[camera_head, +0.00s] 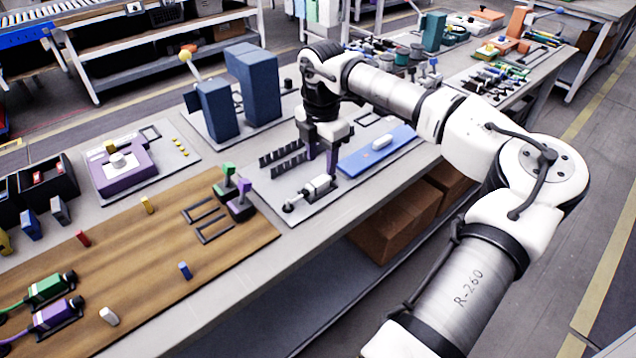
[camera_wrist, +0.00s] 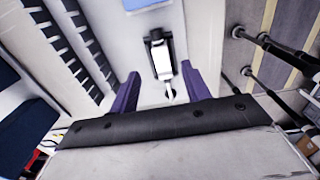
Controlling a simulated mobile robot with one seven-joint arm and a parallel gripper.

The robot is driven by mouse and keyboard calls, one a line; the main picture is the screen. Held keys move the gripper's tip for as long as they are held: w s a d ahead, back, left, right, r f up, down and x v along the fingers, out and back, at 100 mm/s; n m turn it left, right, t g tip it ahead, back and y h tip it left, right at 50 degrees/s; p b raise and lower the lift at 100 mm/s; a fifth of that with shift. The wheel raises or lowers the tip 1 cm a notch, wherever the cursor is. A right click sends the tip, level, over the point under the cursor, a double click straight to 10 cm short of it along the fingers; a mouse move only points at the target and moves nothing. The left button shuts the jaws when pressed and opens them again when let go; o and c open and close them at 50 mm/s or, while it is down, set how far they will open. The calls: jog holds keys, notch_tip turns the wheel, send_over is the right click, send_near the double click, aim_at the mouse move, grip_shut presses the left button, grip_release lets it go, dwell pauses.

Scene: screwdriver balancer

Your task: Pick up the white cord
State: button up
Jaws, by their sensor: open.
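A white connector-like piece (camera_head: 318,184), which looks like the white cord, lies on a grey mat near the front edge of the bench. In the wrist view the white piece (camera_wrist: 161,60) has a dark block behind it. Its thin pale tip points back between my fingers. My gripper (camera_head: 322,162) points down just behind and above it in the head view. In the wrist view the two dark purple fingers of my gripper (camera_wrist: 160,88) are spread apart, with nothing held between them. I cannot tell the exact height gap.
Black toothed racks (camera_head: 283,158) stand left of my gripper. A blue board (camera_head: 360,161) with a white piece on it lies to the right. Tall blue boxes (camera_head: 257,85) stand behind. A wooden board (camera_head: 140,245) with several small parts lies at the left front.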

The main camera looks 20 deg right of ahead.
aim_at(319, 180)
jog(key=shift+s+a+f+p, duration=0.15)
jog(key=shift+f+p, duration=0.25)
jog(key=shift+f, duration=1.1)
jog(key=shift+a+f+p, duration=0.1)
jog(key=shift+f+p, duration=0.3)
jog(key=shift+f, duration=1.05)
jog(key=c, duration=1)
notch_tip(319, 180, up, 12)
jog(key=shift+b, duration=0.45)
jog(key=shift+a, duration=0.1)
